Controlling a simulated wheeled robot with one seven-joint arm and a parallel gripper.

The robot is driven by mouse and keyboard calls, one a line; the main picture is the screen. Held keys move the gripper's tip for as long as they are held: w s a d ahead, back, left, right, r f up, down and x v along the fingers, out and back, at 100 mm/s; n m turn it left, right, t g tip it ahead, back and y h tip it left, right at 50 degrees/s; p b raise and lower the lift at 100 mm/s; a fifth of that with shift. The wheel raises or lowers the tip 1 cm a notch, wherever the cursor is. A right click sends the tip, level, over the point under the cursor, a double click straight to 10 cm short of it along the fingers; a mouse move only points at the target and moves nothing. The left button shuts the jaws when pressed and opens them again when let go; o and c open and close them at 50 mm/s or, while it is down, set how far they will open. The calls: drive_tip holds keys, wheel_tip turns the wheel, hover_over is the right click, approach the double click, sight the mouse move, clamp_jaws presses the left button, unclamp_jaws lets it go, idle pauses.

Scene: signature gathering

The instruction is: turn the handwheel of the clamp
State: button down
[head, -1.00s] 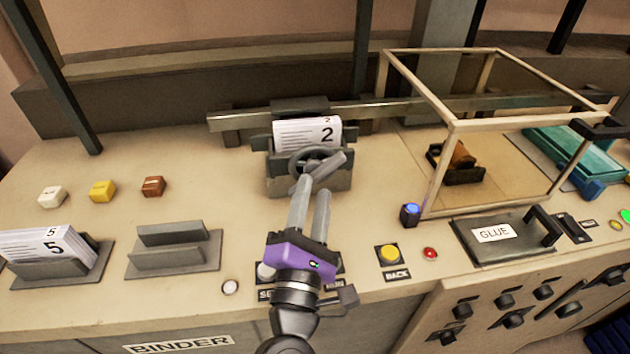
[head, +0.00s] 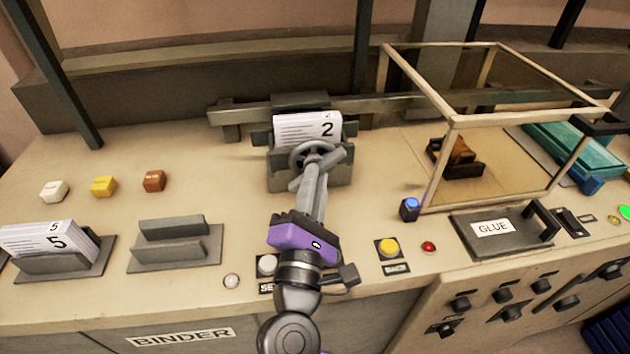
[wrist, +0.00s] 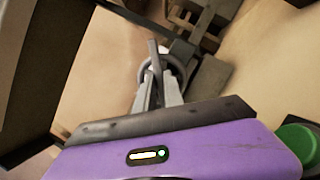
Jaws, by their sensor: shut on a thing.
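The clamp (head: 343,176) is a grey block at the middle back of the bench. It bears a round grey handwheel (head: 297,153) with a bar across it. A stack of white sheets marked "2" (head: 295,131) stands upright behind the wheel. My purple gripper (head: 313,168) reaches up from the front, and its grey fingers are shut on the handwheel's bar. The fingers hide the lower part of the wheel. In the wrist view the handwheel (wrist: 181,68) shows just beyond my fingertips (wrist: 158,90), with the bar between them.
A wooden-framed glass box (head: 452,160) stands right of the clamp. A holder with sheets marked "5" (head: 55,243) and an empty holder (head: 175,243) stand left.

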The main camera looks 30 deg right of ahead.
drive_tip(key=shift+m, duration=0.4)
drive_tip(key=shift+r+m+g+y+p, duration=0.15)
drive_tip(key=shift+m+g+y+p, duration=0.4)
drive_tip(key=shift+m, duration=1.85)
drive_tip(key=shift+r+m+g+y+p, duration=0.2)
drive_tip(key=shift+m+g+y, duration=0.6)
drive_tip(key=shift+m, duration=1.6)
drive_tip(key=shift+r+m+g+y+p, duration=0.1)
drive_tip(key=shift+m+g+y+p, duration=0.6)
drive_tip(key=shift+m, duration=1.7)
drive_tip(key=shift+g+h+b, duration=0.25)
drive_tip(key=shift+b, duration=0.05)
drive_tip(key=c, duration=1.4)
unclamp_jaws()
drive_tip(key=shift+c, duration=0.2)
